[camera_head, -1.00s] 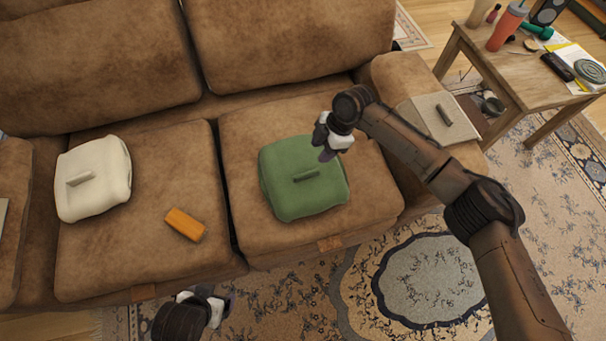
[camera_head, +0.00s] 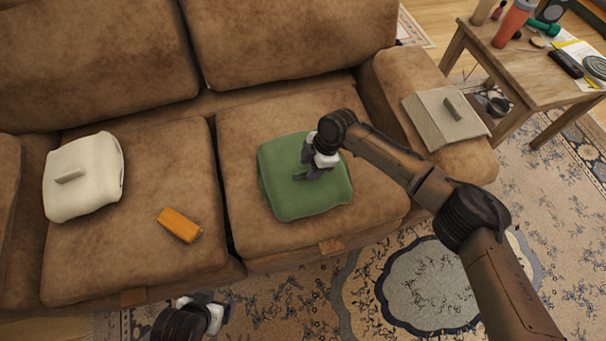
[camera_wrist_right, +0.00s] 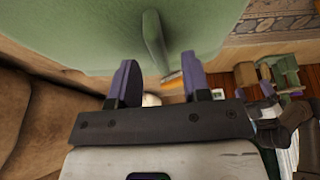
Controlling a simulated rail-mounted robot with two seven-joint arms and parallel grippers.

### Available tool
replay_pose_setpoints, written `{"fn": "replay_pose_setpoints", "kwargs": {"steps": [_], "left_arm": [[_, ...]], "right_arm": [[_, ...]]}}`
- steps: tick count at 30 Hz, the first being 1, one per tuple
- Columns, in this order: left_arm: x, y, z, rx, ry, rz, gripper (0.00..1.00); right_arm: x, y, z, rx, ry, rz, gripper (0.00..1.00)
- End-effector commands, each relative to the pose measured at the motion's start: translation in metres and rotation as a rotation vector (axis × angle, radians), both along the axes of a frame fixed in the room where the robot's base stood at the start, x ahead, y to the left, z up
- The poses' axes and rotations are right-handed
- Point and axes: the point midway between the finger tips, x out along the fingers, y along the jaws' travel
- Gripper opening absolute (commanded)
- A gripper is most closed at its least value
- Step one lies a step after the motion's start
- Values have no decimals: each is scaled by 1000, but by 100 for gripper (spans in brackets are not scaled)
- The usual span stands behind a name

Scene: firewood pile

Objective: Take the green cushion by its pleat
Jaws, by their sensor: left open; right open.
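The green cushion (camera_head: 290,200) lies on the right seat of the brown sofa. Its pleat is a raised ridge on top, mostly hidden behind my right gripper (camera_head: 310,172) in the head view. In the right wrist view the pleat (camera_wrist_right: 154,40) stands out from the green cushion (camera_wrist_right: 85,30), in line with the space between the two purple fingers of my right gripper (camera_wrist_right: 158,80). Those fingers are open and appear to have nothing between them. My left gripper (camera_head: 217,308) is low in front of the sofa, away from the cushion, and open.
A white cushion (camera_head: 98,190) and an orange block (camera_head: 180,224) lie on the left seat. A grey-beige cloth with a ridge (camera_head: 435,125) lies over the right armrest. A wooden table (camera_head: 520,75) with several items stands at the far right.

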Motion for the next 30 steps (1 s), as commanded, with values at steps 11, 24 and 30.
{"fn": "replay_pose_setpoints", "kwargs": {"steps": [11, 24, 30], "left_arm": [[0, 0, -10, 0, 1, 0, 85], [0, 0, -10, 0, 0, 0, 85], [0, 0, -10, 0, 0, 0, 85]], "right_arm": [[-2, 7, -17, -1, -1, -1, 44], [-2, 7, -17, 0, -1, -1, 2], [-2, 7, -17, 0, 0, -1, 0]]}}
